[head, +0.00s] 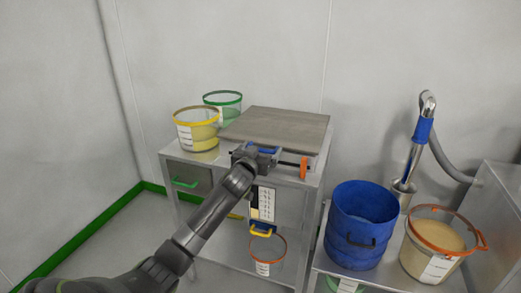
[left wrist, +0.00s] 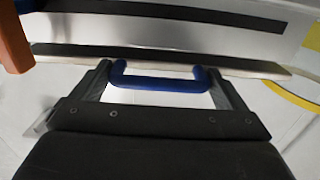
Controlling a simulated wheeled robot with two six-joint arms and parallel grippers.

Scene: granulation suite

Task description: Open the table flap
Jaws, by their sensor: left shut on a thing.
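The table flap (head: 285,124) is a grey-brown wooden board on top of the metal table. It looks flat or nearly flat; I cannot tell whether its front edge is raised. A blue handle (left wrist: 160,82) is at its front edge. My left gripper (head: 262,151) is at this front edge, its arm reaching in from the lower left. In the left wrist view its fingers (left wrist: 160,76) stand at both ends of the blue handle, shut on it. The gripper partly hides the handle in the head view. My right gripper is not in view.
A yellow-rimmed tub (head: 197,130) and a green-rimmed tub (head: 224,103) stand beside the flap on the left. An orange part (head: 304,168) sits at the table's front right. A blue drum (head: 361,225) and an orange-rimmed tub (head: 432,248) stand on the right.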

